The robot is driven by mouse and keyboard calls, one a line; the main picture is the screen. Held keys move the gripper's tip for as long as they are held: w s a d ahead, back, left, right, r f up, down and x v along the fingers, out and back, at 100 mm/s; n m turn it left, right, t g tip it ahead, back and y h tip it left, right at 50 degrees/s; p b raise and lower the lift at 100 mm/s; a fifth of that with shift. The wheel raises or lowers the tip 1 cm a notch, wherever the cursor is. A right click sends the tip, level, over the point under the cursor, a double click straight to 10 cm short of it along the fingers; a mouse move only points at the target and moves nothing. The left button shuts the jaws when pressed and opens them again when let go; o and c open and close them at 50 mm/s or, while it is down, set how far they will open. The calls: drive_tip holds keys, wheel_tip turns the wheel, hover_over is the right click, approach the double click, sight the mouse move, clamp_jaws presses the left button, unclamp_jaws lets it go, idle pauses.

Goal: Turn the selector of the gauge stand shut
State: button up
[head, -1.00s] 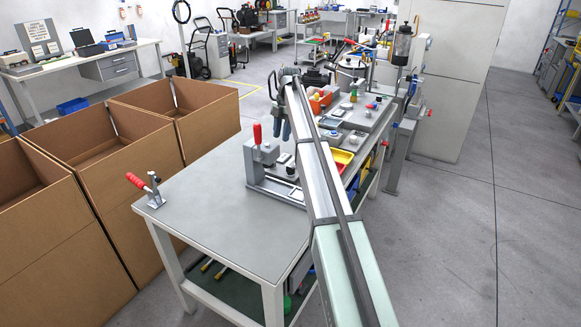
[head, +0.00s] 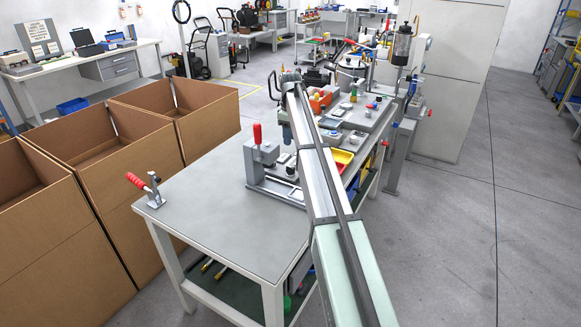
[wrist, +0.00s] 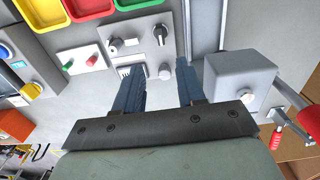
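In the wrist view a light grey panel carries a black knob (wrist: 113,44) and a grey knob (wrist: 160,34) with a pale pointer-like bar. I cannot tell for certain which one is the gauge stand's selector. My gripper (wrist: 157,68) is open and empty, its two blue fingers apart below the knobs in the picture. The grey knob lies ahead of the gap, apart from both fingertips. In the head view my gripper (head: 287,138) hangs over the bench, and my arm hides part of the bench fittings.
A grey block (wrist: 240,82) with a round bolt stands close to the right finger. A red-handled clamp (head: 258,145) stands on the bench (head: 215,220). Red and green buttons (wrist: 80,62) and coloured trays (wrist: 90,8) lie left and above. The bench's near half is mostly clear.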

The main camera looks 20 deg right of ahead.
sight(291, 167)
wheel_tip(291, 167, down, 14)
drive_tip(key=shift+r, duration=0.1)
idle(0.5)
clamp_jaws()
idle(0.4)
